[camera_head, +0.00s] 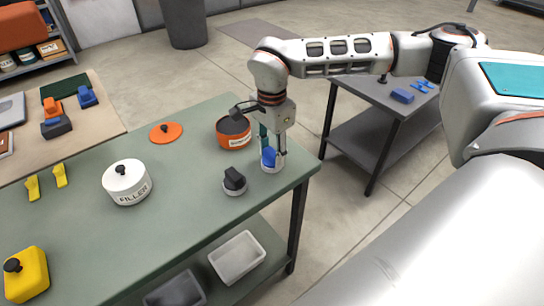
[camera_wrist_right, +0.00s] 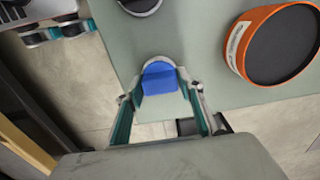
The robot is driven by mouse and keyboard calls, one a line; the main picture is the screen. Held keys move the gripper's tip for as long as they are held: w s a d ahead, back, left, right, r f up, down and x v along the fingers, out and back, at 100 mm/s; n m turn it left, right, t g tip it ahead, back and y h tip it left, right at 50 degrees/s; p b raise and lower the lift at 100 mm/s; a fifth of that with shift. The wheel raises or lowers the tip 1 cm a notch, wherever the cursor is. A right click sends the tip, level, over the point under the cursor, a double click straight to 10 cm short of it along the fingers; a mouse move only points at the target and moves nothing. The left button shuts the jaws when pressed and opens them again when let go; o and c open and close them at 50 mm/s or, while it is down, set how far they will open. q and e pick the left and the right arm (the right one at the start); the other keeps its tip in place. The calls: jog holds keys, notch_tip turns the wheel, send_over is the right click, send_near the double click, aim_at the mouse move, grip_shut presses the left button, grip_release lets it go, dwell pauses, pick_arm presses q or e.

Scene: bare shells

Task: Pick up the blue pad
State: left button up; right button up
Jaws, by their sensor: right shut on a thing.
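The blue pad (camera_head: 268,157) is at the right end of the green table, with a pale round base showing under it. In the right wrist view the blue pad (camera_wrist_right: 159,80) lies between the two fingers, with a thin pale rim along its far edge. My right gripper (camera_head: 271,150) reaches down from above and is shut on the pad. The fingers (camera_wrist_right: 161,92) stand on either side of it in the wrist view. I cannot tell whether the base still touches the table. My left gripper is not in view.
An orange tin (camera_head: 234,133) stands close behind the gripper, and a dark-topped pad (camera_head: 234,182) sits to its left. A white filler tin (camera_head: 126,183), an orange lid (camera_head: 166,132) and yellow clips (camera_head: 60,175) are further left. A grey table (camera_head: 375,100) stands beyond a gap.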

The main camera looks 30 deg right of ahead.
aim_at(272, 152)
jog(key=shift+r, duration=0.1)
jog(key=shift+r, duration=0.2)
notch_tip(272, 152, up, 19)
jog(key=p, duration=0.1)
jog(key=shift+r+p, duration=0.2)
jog(key=shift+p, duration=0.2)
jog(key=shift+o, duration=1.2)
jog(key=shift+c, duration=0.6)
